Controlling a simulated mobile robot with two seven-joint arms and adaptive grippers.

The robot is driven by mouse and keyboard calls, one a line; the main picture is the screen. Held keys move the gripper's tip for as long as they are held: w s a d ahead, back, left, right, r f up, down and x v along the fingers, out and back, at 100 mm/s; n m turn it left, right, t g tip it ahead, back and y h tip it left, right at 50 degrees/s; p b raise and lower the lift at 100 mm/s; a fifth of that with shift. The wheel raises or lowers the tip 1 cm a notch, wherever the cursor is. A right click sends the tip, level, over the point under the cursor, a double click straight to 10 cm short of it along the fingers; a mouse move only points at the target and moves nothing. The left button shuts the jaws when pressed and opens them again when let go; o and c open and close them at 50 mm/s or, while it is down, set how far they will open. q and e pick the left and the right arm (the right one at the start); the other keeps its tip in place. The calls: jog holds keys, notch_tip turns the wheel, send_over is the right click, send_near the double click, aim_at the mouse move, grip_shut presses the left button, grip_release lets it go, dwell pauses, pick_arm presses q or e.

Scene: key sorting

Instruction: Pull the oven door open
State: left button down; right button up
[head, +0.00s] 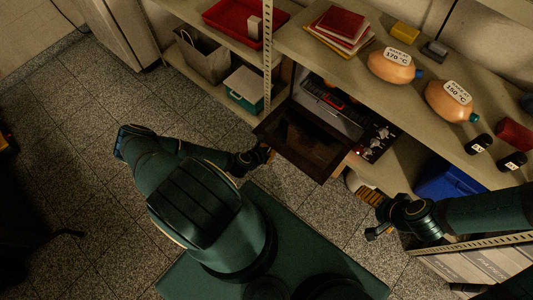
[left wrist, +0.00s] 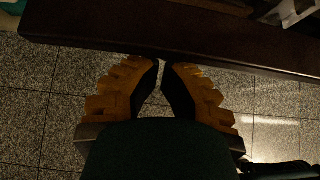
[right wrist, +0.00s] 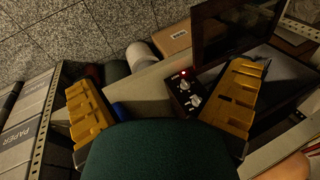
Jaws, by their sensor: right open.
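The oven (head: 345,118) sits on the lower shelf. Its dark-framed door (head: 305,142) stands swung out and down, with the lit cavity showing behind it. My left gripper (head: 268,153) is at the door's left outer corner. In the left wrist view, the left fingertips (left wrist: 161,66) are together, right at the edge of the dark door bar (left wrist: 190,48); no object shows between them, and whether they touch the bar is unclear. My right gripper (head: 372,212) is open and empty, right of the door. In the right wrist view, its fingers (right wrist: 160,75) are wide apart before the oven's knob panel (right wrist: 192,98).
The upper shelf (head: 345,62) holds two labelled orange bottles (head: 395,66), red books (head: 340,24) and dark jars. A blue bin (head: 448,183) and a white round container (head: 358,183) are low on the right. A green box (head: 244,88) stands left of the oven. Tiled floor is clear at left.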

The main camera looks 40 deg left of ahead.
pick_arm(q)
jog(key=shift+r, duration=0.4)
jog(key=shift+g, duration=0.6)
jog(key=r+p, duration=0.7)
jog(key=shift+w+r, duration=0.1)
jog(key=shift+w, duration=0.25)
jog(key=shift+r, duration=0.25)
jog(key=shift+w, duration=0.1)
jog(key=shift+f, duration=0.1)
